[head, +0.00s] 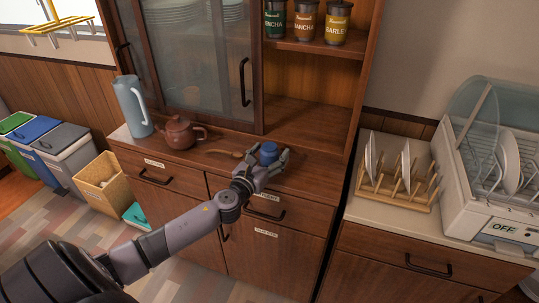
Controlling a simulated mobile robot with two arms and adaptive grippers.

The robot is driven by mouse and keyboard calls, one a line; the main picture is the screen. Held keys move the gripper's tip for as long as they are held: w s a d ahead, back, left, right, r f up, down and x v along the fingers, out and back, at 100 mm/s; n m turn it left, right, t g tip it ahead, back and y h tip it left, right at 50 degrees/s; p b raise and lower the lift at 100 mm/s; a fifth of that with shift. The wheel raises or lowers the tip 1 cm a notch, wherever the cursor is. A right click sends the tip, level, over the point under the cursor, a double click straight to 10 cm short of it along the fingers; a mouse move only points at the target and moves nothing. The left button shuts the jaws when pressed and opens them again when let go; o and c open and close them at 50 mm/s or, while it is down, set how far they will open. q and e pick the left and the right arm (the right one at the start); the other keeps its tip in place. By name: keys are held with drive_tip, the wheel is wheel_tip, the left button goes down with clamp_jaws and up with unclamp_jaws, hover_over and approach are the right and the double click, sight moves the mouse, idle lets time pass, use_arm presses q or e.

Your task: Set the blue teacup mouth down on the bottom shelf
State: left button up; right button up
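The blue teacup (268,151) is at the front of the wooden cabinet's bottom shelf (312,172), near its middle. It looks mouth down, with a narrower round end on top, but it is small in the view. My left gripper (269,158) reaches in from the front with its fingers on either side of the cup. I cannot tell whether the fingers press on it or stand slightly apart. The gripper hides the cup's lower part, so its contact with the shelf is unclear. My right gripper is out of view.
A brown teapot (179,133), a light blue pitcher (132,106) and a wooden scoop (224,152) stand or lie left of the cup. Labelled canisters (306,20) are on the shelf above. A wooden plate rack (396,186) and a dish dryer (491,208) stand right. The bottom shelf's right part is clear.

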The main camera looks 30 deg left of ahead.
use_arm(q)
drive_tip(key=c, duration=1.3)
drive_tip(key=shift+r, duration=0.1)
